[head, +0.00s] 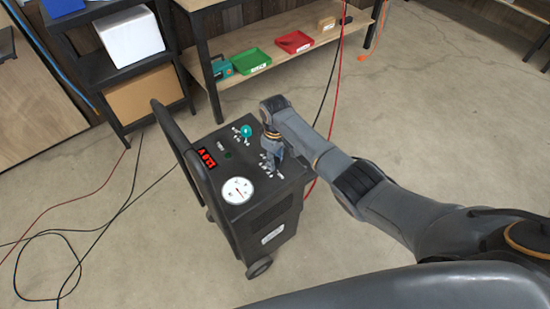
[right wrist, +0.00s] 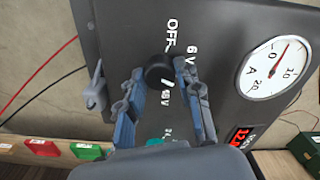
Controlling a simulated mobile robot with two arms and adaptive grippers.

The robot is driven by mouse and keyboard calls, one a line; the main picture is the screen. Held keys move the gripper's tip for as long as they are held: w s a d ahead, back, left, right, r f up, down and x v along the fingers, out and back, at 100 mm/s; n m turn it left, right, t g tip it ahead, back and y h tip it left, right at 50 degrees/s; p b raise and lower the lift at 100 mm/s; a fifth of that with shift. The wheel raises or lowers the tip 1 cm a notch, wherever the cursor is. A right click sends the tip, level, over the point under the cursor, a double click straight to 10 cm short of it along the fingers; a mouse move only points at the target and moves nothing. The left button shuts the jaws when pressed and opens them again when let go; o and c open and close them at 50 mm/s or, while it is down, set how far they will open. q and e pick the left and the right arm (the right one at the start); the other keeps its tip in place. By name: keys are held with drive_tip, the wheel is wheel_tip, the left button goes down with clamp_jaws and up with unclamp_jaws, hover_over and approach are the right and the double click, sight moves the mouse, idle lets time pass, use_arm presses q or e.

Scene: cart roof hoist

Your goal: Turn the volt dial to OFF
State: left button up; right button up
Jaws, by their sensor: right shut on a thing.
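The volt dial (right wrist: 157,70) is a round black knob on the dark top panel of the cart (head: 285,203). White labels around it include OFF (right wrist: 173,35) and 6 V (right wrist: 191,58), with more volt marks below the dial. A small white mark shows at its lower edge; I cannot tell surely which label it points at. My right gripper (right wrist: 160,80) has its two blue-grey fingers on either side of the dial, shut on it. In the head view the right gripper (head: 272,158) hides the dial. My left gripper is not in view.
The panel also has a round gauge (head: 237,190), a red lit display (head: 207,157) and a teal knob (head: 246,131). The cart's handle (head: 177,140) rises at its left. A bench (head: 215,98) with bins stands behind. Cables lie on the floor at left.

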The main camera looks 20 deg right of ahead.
drive_tip(key=n+p, duration=0.1)
drive_tip(key=n, duration=0.3)
drive_tip(key=shift+r, duration=0.1)
drive_tip(key=n, duration=1.1)
drive_tip(key=n+b, duration=0.1)
drive_tip(key=n, duration=0.3)
drive_tip(key=shift+n, duration=0.4)
idle(0.4)
drive_tip(key=o, duration=1.1)
drive_tip(key=shift+o, duration=0.2)
